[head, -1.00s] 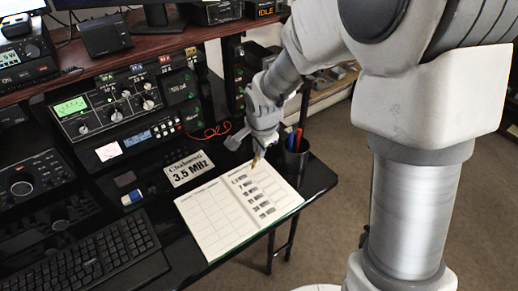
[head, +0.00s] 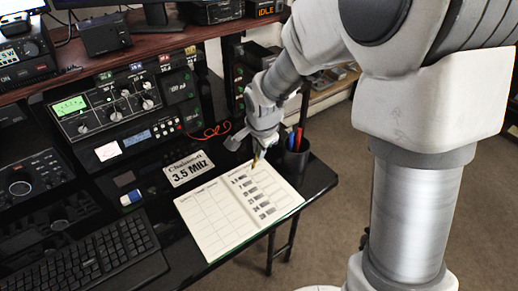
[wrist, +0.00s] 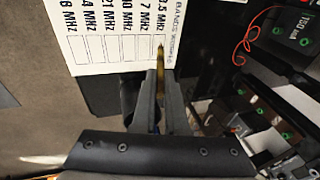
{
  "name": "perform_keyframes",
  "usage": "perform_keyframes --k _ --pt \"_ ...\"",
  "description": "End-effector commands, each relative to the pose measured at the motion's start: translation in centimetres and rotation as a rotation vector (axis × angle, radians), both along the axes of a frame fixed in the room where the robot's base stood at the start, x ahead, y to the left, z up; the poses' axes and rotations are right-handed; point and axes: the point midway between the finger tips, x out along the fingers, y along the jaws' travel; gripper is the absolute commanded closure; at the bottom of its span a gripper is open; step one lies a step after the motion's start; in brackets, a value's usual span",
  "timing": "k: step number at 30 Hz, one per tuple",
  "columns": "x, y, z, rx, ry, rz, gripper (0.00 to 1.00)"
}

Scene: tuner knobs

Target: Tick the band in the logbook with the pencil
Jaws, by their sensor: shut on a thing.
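The open logbook (head: 210,222) lies on the dark desk. Its right page lists several bands in MHz, each with a small box beside it; the wrist view shows this page (wrist: 110,25) upside down to sideways. My gripper (head: 258,148) is shut on a yellow pencil (wrist: 160,62), which points at the page. The pencil's tip is at the box beside the 3.5 MHz entry. I cannot tell whether it touches the paper. A card (head: 188,168) reading 3.5 MHz lies on the desk behind the logbook.
A dark pen cup (head: 296,160) with red and blue pens stands close to the right of my gripper. The radio tuner (head: 110,105) is at the back left. An eraser (head: 131,198) and a keyboard (head: 90,260) lie left of the logbook.

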Motion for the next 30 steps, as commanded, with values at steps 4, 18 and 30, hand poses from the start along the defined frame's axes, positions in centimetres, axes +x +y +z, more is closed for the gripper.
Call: perform_keyframes --k 4,18,30 --pt "0.00 0.00 -0.20 0.000 0.000 0.000 1.00" --pt "0.00 0.01 -0.67 0.000 0.000 0.000 1.00" --pt "-0.11 -0.38 -0.72 0.000 0.000 0.000 1.00"
